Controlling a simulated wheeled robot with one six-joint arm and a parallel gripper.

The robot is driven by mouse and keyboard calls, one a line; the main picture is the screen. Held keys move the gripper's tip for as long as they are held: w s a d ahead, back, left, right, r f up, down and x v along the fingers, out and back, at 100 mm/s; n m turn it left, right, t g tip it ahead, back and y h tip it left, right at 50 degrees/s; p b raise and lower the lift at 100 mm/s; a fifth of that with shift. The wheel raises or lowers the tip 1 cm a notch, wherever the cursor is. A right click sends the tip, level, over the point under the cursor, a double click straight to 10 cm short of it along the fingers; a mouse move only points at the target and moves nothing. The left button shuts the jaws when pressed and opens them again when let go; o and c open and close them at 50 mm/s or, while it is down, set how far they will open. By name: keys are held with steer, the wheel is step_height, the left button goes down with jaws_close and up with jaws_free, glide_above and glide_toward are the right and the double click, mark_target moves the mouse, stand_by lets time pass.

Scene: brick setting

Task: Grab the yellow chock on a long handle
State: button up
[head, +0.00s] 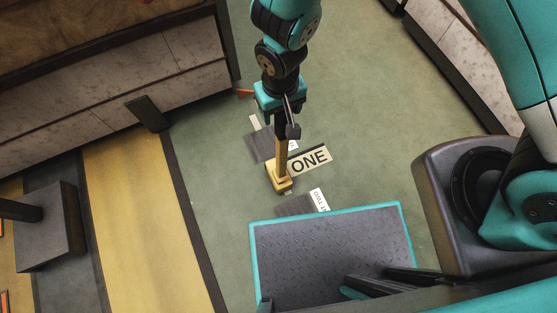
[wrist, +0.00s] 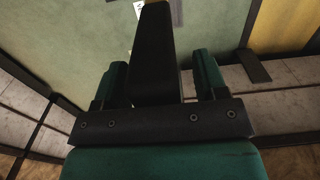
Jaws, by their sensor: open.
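The yellow chock (head: 281,183) stands on the green floor near the middle of the head view. Its long tan handle (head: 281,153) rises from it toward my gripper (head: 286,127).
A floor label reading ONE (head: 311,160) lies right of the chock. A dark, teal-edged platform (head: 330,240) fills the lower middle. A marbled cabinet (head: 110,85) stands at upper left. A yellow floor strip (head: 130,190) and a dark block (head: 50,225) lie left.

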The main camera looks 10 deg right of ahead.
jaws_close()
steer(key=shift+r, duration=0.15)
